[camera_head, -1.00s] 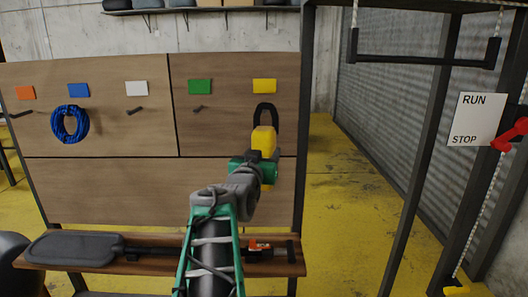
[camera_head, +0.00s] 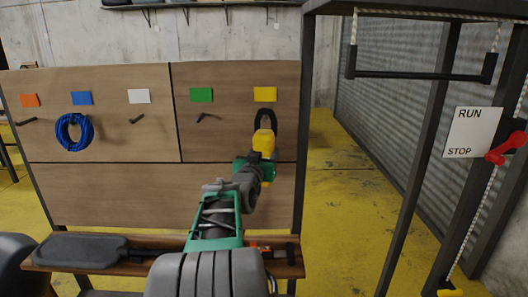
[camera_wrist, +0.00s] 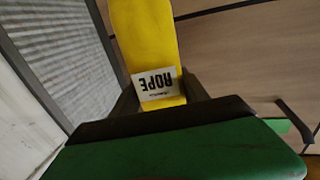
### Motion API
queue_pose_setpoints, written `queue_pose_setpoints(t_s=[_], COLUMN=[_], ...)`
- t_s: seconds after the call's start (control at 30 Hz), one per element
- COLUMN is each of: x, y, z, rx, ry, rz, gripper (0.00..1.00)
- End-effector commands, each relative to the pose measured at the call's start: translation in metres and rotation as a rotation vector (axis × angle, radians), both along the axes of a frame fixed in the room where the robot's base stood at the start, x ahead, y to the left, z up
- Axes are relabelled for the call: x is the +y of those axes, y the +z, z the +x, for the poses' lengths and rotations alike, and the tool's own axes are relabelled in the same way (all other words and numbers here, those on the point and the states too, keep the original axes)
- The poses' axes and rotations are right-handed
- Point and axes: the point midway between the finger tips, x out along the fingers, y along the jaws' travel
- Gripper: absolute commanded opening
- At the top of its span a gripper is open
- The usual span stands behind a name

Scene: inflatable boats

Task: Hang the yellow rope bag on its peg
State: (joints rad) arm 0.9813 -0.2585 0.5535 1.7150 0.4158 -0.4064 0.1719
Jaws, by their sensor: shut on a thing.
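The yellow rope bag (camera_head: 263,141) is upright in front of the board, below the yellow card (camera_head: 265,94). Its black strap loop (camera_head: 266,116) stands up above it. My gripper (camera_head: 264,157) is shut on the bag. In the wrist view the bag (camera_wrist: 145,35), with its white ROPE label (camera_wrist: 156,84), is between my dark fingers. The peg under the yellow card cannot be made out; the loop and bag cover that area. I cannot tell whether the loop is around a peg.
A blue rope coil (camera_head: 74,132) hangs under the blue card (camera_head: 82,98). Bare pegs show under the orange, white and green cards. A shelf (camera_head: 95,252) with a grey paddle is below the board. A dark frame post (camera_head: 303,130) stands close right of the bag.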

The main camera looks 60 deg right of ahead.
Motion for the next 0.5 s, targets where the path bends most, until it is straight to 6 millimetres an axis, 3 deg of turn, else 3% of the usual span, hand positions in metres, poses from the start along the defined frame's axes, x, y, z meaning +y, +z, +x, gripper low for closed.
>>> queue_pose_setpoints(t_s=[0.5], x=[-0.016], y=[-0.012], z=[0.008], rx=[-0.002], ry=[0.0], rz=[-0.005], gripper=[0.0])
